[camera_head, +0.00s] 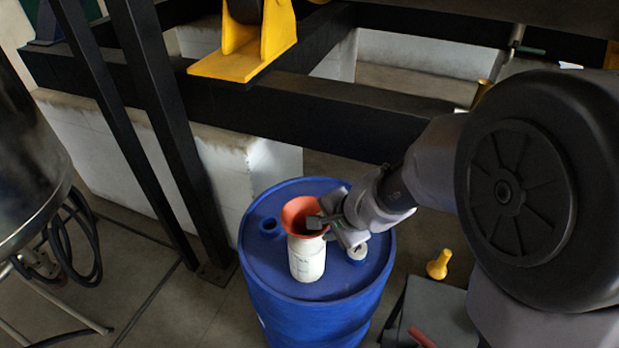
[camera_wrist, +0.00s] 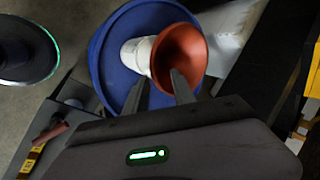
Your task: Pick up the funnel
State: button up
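The orange-red funnel (camera_head: 296,214) sits mouth-up in the top of a white bottle (camera_head: 306,260), which stands on a blue drum (camera_head: 262,262). In the wrist view the funnel (camera_wrist: 182,50) opens toward the camera, with the bottle (camera_wrist: 138,53) beside and below it. My gripper (camera_head: 322,222) is at the funnel's right side. In the wrist view my gripper (camera_wrist: 160,78) has its two fingers apart. The right finger overlaps the funnel's mouth and the left one lies outside its rim. I cannot tell whether either finger touches the funnel.
A yellow object (camera_head: 438,264) stands right of the drum, near a grey box (camera_head: 440,306) with a red tool (camera_head: 421,337). Black steel beams (camera_head: 300,114) and a yellow bracket (camera_head: 238,62) are behind. A metal tank (camera_head: 30,150) with hoses stands left. Floor between is clear.

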aim_at(293, 215)
jog(key=b+x, duration=0.2)
jog(key=x, duration=0.4)
jog(key=shift+w+a+f, duration=0.1)
jog(key=shift+w+f, duration=0.05)
jog(key=shift+f, duration=0.15)
jog(key=shift+r, duration=0.1)
jog(key=shift+c, duration=0.4)
grip_shut()
